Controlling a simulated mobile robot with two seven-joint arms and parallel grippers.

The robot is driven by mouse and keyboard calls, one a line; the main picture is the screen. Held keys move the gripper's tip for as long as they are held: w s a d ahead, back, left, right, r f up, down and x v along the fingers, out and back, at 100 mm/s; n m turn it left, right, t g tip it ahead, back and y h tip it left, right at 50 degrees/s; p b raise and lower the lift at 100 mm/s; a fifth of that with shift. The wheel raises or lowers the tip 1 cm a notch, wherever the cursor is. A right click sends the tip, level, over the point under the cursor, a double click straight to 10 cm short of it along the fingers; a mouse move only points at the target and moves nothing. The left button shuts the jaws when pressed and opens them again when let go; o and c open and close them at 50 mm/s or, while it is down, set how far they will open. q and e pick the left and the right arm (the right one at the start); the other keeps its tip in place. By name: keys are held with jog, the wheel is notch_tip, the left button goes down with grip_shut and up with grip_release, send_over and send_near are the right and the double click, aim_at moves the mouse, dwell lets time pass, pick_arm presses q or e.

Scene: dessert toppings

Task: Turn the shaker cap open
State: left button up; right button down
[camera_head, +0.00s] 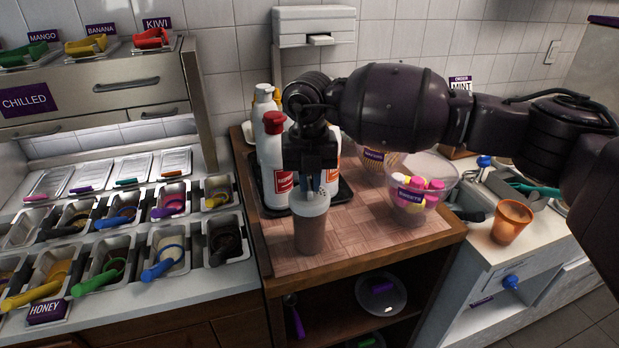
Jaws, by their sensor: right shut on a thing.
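The shaker (310,231) stands upright on the wooden counter, with a pale cap (309,203) above a brown-filled clear body. My right gripper (311,190) comes down from above and is shut on the shaker's cap. The fingers hide part of the cap's top, so I cannot tell how far it is turned. My left gripper is not in view.
White bottles, one with a red cap (273,122), stand on a dark tray close behind the shaker. A clear bowl of pink and yellow pieces (419,188) is to the right. An orange cup (511,221) is farther right. Topping bins fill the left.

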aim_at(309, 184)
jog(key=shift+n, duration=1.3)
jog(key=c, duration=1.2)
grip_release()
jog(key=shift+o, duration=0.2)
notch_tip(309, 184, up, 11)
jog(key=shift+p, duration=0.35)
jog(key=shift+f, duration=0.1)
